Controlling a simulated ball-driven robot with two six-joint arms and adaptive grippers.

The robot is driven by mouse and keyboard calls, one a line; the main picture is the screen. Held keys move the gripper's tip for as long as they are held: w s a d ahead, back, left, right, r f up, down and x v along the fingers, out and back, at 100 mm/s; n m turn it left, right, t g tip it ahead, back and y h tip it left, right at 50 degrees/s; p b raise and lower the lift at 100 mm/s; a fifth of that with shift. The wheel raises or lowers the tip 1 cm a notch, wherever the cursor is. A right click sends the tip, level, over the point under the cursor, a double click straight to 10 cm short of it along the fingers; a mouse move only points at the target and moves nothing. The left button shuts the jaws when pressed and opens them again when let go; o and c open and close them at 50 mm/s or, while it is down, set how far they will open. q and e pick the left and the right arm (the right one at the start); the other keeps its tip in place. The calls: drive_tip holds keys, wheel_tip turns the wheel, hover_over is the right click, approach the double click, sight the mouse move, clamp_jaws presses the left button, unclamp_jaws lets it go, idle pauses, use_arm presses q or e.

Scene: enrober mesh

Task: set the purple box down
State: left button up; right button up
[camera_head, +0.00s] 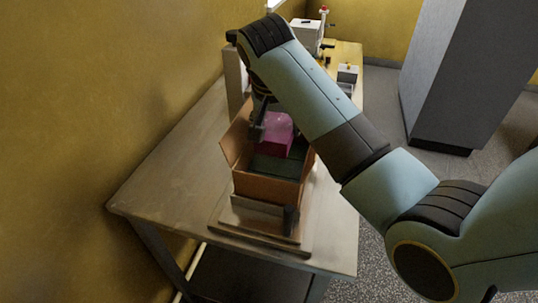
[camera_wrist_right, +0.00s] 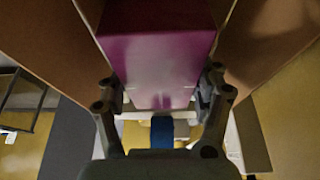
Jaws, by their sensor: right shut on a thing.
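The purple box (camera_head: 275,134) is in my right gripper (camera_head: 262,119), inside the upper part of an open cardboard carton. In the right wrist view the purple box (camera_wrist_right: 158,58) sits between the two fingers of my right gripper (camera_wrist_right: 162,92), which is shut on it. The carton (camera_head: 266,188) is brown with flaps raised, and a dark green surface shows inside it below the box. I cannot tell whether the purple box touches what lies beneath. Carton walls also show on both sides in the right wrist view (camera_wrist_right: 50,40). My left gripper is not in view.
The carton stands on a low platform (camera_head: 262,234) on a long worktable (camera_head: 180,170). White equipment (camera_head: 306,35) and a small grey bin (camera_head: 347,75) stand farther back. A yellow wall (camera_head: 100,80) borders the table's left side. A tall grey cabinet (camera_head: 465,75) stands at right.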

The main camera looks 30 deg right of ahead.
sight(279, 161)
drive_tip(key=f, duration=0.4)
drive_tip(key=shift+s+p, duration=0.2)
drive_tip(key=shift+p, duration=0.1)
wheel_tip(279, 161, down, 4)
drive_tip(key=shift+w+f, duration=0.1)
drive_tip(key=shift+f, duration=0.2)
drive_tip(key=o, duration=1.4)
drive_tip(key=shift+c, duration=0.2)
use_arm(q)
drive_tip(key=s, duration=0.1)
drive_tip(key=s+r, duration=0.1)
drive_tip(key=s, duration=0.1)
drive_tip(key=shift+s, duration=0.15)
